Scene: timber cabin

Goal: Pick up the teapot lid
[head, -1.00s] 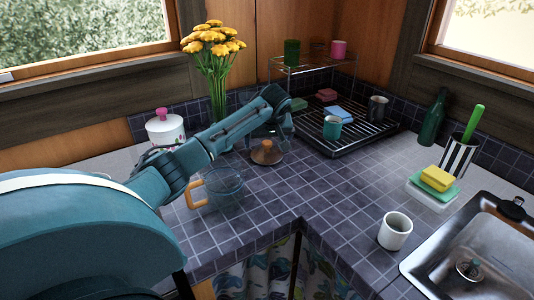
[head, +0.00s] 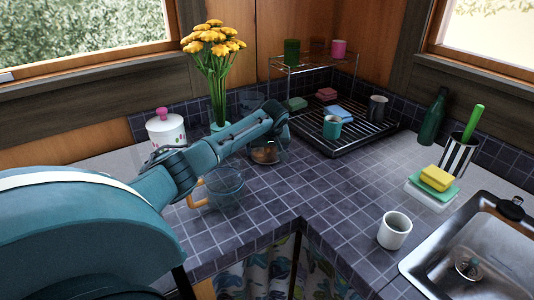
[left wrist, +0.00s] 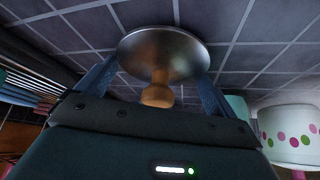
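The teapot lid (head: 265,154) lies on the tiled counter, a round disc with a wooden knob, partly hidden by my left gripper in the head view. In the left wrist view the lid's metallic disc (left wrist: 165,50) and wooden knob (left wrist: 158,92) show between the two blue fingers. My left gripper (head: 276,142) is at the lid; in its wrist view the fingers (left wrist: 156,85) stand apart, one on each side of the knob, with gaps visible. A glass teapot (head: 226,188) with an orange-brown handle stands nearer, partly behind my left arm. My right gripper is not in view.
A vase of yellow flowers (head: 217,85) and a white dotted pot (head: 165,130) stand behind my arm. A dish rack (head: 345,138) with cups is right of the lid. A white mug (head: 395,230) stands by the sink (head: 470,245). The counter between is clear.

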